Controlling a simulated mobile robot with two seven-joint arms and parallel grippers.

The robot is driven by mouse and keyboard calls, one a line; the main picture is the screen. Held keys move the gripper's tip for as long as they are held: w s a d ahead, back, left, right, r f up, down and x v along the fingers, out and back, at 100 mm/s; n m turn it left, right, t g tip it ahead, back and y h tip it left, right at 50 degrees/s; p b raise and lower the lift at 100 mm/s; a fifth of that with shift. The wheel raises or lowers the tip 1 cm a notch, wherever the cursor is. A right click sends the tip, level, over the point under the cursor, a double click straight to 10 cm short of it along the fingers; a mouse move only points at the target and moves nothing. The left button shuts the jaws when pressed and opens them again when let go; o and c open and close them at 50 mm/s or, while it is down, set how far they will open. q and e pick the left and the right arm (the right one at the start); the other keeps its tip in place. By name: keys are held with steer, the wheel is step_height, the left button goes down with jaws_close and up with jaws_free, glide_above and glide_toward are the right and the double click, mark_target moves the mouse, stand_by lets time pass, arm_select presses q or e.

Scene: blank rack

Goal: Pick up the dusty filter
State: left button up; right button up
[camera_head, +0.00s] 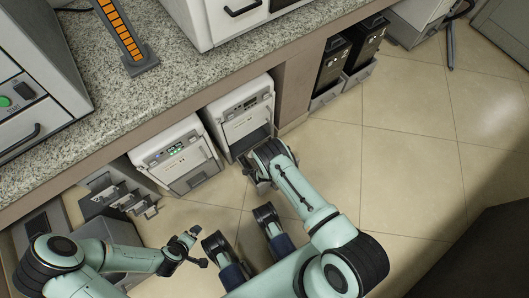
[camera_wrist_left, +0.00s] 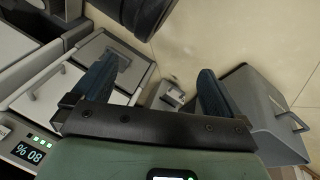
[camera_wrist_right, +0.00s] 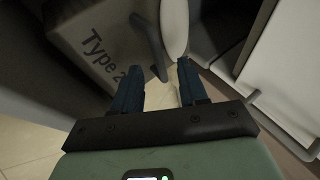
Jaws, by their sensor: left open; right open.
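No part that I can firmly identify as the dusty filter shows. In the head view, two white units stand under the counter, the left one (camera_head: 180,155) and the right one (camera_head: 243,115). My right gripper (camera_head: 262,172) is low at the right unit's front, its fingertips mostly hidden by the arm. In the right wrist view the right gripper (camera_wrist_right: 158,85) is open, facing a dark upright handle-like piece (camera_wrist_right: 150,45), a pale rounded part (camera_wrist_right: 175,28) and a grey box marked "Type 2" (camera_wrist_right: 85,45). My left gripper (camera_head: 194,248) is open and empty above the floor.
In the left wrist view, a small grey object (camera_wrist_left: 170,96) is on the floor between the open fingers (camera_wrist_left: 152,92), with a grey handled container (camera_wrist_left: 262,115) at right. Dark bins (camera_head: 345,60) stand right of the units. Metal holders (camera_head: 115,195) stand at left.

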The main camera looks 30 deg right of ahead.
steer(key=shift+b+x, duration=0.35)
steer(key=shift+x, duration=0.85)
arm_select(q)
steer(key=shift+s+a+f+g, duration=0.15)
steer(key=shift+s+f+g, duration=0.25)
steer(key=shift+s+f, duration=0.8)
arm_select(e)
jaws_close()
steer(key=shift+s+a, duration=0.1)
